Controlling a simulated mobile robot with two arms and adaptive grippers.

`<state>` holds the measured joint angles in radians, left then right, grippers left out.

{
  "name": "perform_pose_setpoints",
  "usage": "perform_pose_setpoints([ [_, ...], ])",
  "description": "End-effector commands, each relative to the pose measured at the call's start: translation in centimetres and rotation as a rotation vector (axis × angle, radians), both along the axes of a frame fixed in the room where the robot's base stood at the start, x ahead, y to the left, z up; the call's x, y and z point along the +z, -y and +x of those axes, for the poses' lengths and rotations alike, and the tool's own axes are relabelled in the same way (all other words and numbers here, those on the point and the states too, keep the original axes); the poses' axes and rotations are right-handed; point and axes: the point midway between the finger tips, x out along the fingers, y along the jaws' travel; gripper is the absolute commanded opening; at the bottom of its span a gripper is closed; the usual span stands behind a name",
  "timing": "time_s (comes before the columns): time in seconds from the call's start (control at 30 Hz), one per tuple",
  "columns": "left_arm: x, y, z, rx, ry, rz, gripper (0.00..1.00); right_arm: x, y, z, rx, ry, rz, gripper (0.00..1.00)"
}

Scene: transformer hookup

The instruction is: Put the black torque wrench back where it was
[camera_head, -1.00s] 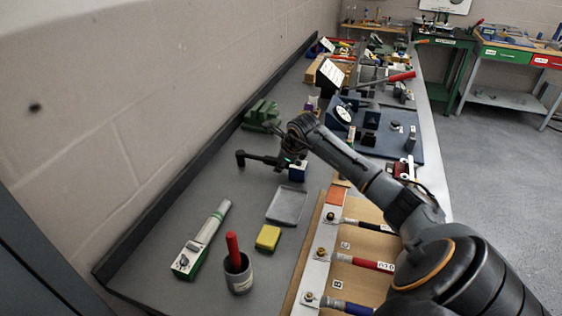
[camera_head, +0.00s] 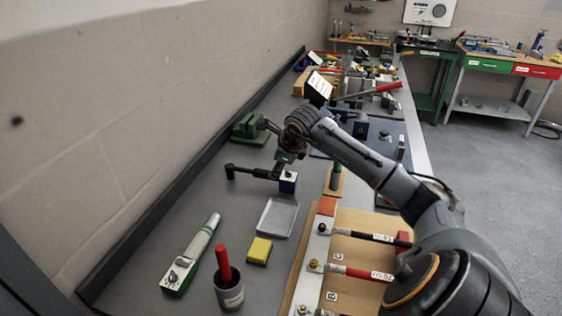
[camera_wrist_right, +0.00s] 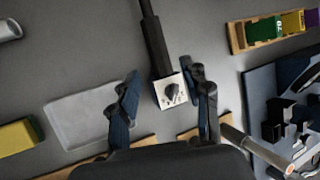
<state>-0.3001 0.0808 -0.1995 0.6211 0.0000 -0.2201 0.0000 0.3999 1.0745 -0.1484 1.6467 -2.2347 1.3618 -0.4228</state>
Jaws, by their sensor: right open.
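The black torque wrench (camera_head: 255,172) lies across the grey bench left of my right gripper, its head at the far left end. In the right wrist view its dark shaft (camera_wrist_right: 155,42) runs down from the top edge to a small box (camera_wrist_right: 170,91) with a light top and black knob. This box is blue-sided in the head view (camera_head: 288,182). I cannot tell whether wrench and box touch. My right gripper (camera_head: 285,157) is just above the box. Its fingers (camera_wrist_right: 165,100) are apart on either side of the box, holding nothing. My left gripper is out of view.
A clear tray (camera_head: 277,218), yellow block (camera_head: 259,250), cup with a red handle (camera_head: 229,292) and green-white device (camera_head: 192,255) stand nearer. A green vise (camera_head: 250,128) is behind. A cable board (camera_head: 350,225) is at right. Bench left of the wrench is clear.

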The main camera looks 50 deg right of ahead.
Motion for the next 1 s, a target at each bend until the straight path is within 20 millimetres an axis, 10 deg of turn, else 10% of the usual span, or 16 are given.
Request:
perform_pose_setpoints([
  [0.3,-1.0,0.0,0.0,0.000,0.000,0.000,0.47,3.7,-0.6,-2.2,0.000,0.000,-0.002,0.48],
  [1.0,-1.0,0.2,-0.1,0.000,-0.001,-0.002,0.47,4.0,-0.7,-2.4,0.000,0.000,0.000,0.48],
])
